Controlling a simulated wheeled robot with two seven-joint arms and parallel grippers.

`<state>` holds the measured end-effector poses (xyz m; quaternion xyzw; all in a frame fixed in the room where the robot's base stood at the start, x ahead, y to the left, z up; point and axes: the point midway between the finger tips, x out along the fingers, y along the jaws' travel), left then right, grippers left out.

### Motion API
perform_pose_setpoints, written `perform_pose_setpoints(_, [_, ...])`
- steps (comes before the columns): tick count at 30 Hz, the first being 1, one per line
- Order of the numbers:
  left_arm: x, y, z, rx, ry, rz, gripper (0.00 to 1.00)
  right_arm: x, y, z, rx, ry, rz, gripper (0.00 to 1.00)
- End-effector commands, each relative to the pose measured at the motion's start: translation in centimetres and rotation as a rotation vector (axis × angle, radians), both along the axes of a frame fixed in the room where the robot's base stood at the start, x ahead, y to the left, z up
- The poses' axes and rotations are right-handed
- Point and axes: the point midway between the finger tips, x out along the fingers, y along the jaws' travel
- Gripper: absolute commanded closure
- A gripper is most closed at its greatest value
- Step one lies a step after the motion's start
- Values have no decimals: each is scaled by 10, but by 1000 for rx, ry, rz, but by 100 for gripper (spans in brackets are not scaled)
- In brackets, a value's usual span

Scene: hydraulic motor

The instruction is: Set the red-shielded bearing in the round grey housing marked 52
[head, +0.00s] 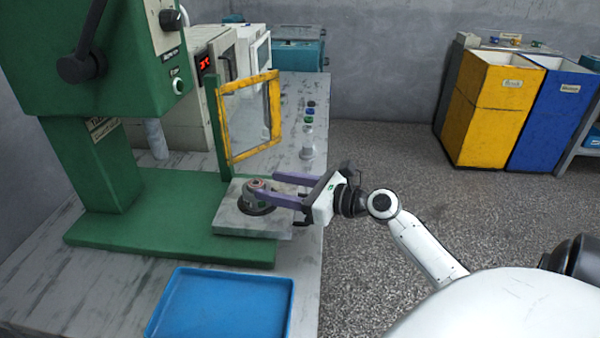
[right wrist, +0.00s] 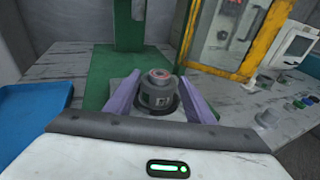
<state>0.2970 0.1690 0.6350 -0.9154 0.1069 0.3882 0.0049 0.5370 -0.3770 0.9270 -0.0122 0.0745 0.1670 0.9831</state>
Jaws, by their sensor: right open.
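The round grey housing (head: 256,200) stands upright on a grey plate (head: 240,226) on the green press base. The red-shielded bearing (head: 257,184) sits at the top of the housing; the right wrist view shows its reddish ring (right wrist: 158,74) there. How deep it is seated I cannot tell. My left gripper is not in view.
The green press (head: 95,170) rises at the left. A yellow-framed guard (head: 230,157) stands just behind the plate. An empty blue tray (head: 222,304) lies in front. Small coloured items (head: 308,120) line the bench's right edge.

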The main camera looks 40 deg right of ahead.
Motion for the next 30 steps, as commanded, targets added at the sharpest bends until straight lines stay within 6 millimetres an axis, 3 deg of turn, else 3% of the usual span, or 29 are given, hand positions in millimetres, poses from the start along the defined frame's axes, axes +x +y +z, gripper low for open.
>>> perform_pose_setpoints(6, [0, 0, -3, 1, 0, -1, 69, -46, -16, 5, 0, 3, -1, 51])
perform_pose_setpoints(12, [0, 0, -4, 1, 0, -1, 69, -75, -26, 11, -1, 2, 0, 51])
perform_pose_setpoints(18, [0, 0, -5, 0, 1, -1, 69, -84, -29, 14, 0, 0, 1, 51])
perform_pose_setpoints(30, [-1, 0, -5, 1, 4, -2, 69, -85, -30, 14, 0, 0, -1, 51])
